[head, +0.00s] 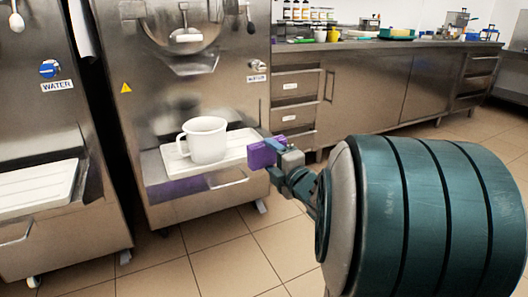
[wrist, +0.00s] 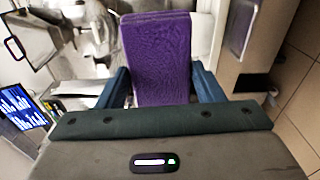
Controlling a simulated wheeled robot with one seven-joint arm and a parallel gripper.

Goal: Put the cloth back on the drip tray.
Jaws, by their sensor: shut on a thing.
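My gripper (wrist: 165,92) is shut on a purple folded cloth (wrist: 158,50), which sits between its blue fingers in the wrist view. In the head view the cloth (head: 264,153) is at the right end of the white drip tray (head: 232,148); I cannot tell whether it touches the tray. The tray lies on the shelf of the right-hand batch freezer (head: 200,90). A white jug (head: 206,139) stands upright on the tray, left of the cloth. The tray's right end is partly hidden behind the cloth and gripper.
A second freezer (head: 40,110) with its own white tray (head: 38,186) stands at the left. A steel counter (head: 390,85) with bottles and containers runs along the back right. The tiled floor (head: 225,250) in front of the freezers is clear.

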